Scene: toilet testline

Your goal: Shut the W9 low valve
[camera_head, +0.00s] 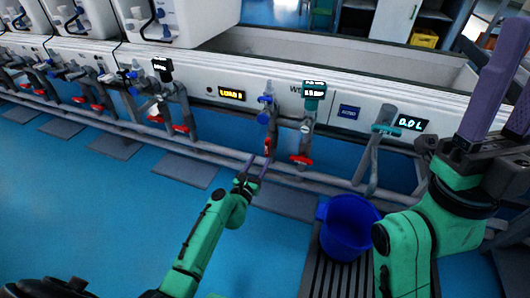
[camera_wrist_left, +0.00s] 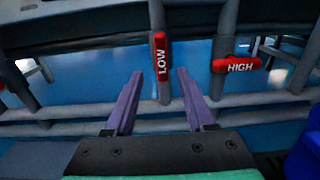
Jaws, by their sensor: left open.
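The W9 low valve handle (camera_head: 267,147) is a red lever standing upright on its pipe, in line with it. In the left wrist view the handle (camera_wrist_left: 161,57) reads LOW and lies ahead, between the two finger lines. My left gripper (camera_head: 257,163) is open, its purple fingers just in front of the low handle with nothing between them. The fingers (camera_wrist_left: 158,78) frame the handle in the left wrist view; I cannot tell if they touch it. My right gripper (camera_head: 512,65) is raised at the right edge, partly cut off, its fingers apart.
The red HIGH handle (camera_wrist_left: 236,65) lies crosswise on the pipe to the right; it also shows in the head view (camera_head: 301,160). A blue bucket (camera_head: 347,226) stands on a dark grate. Horizontal pipes (camera_head: 210,150) run along the line. Blue floor (camera_head: 110,230) is clear at left.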

